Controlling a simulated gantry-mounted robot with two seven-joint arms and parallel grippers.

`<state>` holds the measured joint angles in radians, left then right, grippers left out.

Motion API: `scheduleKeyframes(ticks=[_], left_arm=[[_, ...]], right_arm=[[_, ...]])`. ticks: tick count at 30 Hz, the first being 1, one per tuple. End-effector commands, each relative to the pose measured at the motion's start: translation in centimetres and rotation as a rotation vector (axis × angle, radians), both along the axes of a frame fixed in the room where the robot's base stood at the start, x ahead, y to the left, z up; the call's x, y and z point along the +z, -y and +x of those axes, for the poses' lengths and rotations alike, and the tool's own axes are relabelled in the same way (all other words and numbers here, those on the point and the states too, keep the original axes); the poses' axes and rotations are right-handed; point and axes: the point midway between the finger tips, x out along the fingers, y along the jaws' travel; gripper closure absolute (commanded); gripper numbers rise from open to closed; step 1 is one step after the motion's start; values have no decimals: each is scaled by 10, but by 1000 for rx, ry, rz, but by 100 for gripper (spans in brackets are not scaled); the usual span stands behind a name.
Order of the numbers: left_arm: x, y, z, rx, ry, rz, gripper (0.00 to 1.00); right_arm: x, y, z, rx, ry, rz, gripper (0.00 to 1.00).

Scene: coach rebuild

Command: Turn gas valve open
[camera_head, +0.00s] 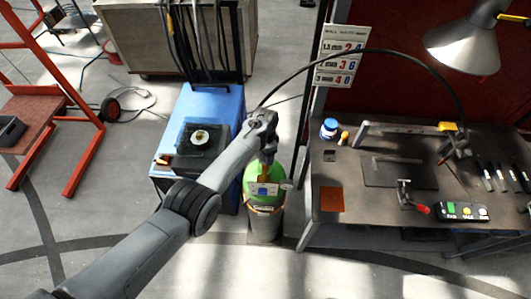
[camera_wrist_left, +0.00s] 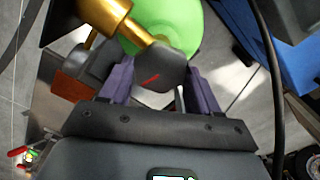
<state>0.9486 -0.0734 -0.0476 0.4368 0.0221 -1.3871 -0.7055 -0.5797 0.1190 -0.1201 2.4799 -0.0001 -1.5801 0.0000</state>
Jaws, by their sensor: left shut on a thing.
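The green gas cylinder (camera_head: 254,172) stands upright in a grey holder between the blue machine and the workbench. Its green shoulder (camera_wrist_left: 190,22) and brass valve body (camera_wrist_left: 104,14) fill the top of the left wrist view. A dark valve knob (camera_wrist_left: 160,72) with a red mark sits on the brass stem. My left gripper (camera_wrist_left: 158,82) is shut on the knob, its purple fingers on either side. In the head view my left gripper (camera_head: 263,130) is over the cylinder top, and the arm hides the knob. My right gripper is not in view.
The blue machine (camera_head: 215,105) stands left of the cylinder and the workbench (camera_head: 380,210) stands right. A black cable (camera_head: 400,54) arches above, from the machine's side to the bench. A red cart (camera_head: 85,160) stands far left. The floor in front is clear.

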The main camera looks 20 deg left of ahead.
Motion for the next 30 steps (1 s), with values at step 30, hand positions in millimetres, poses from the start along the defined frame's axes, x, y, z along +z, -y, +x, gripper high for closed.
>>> scheduleKeyframes(ticks=[30], left_arm=[[1,0,1,966,0,-2,69]], right_arm=[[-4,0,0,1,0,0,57]])
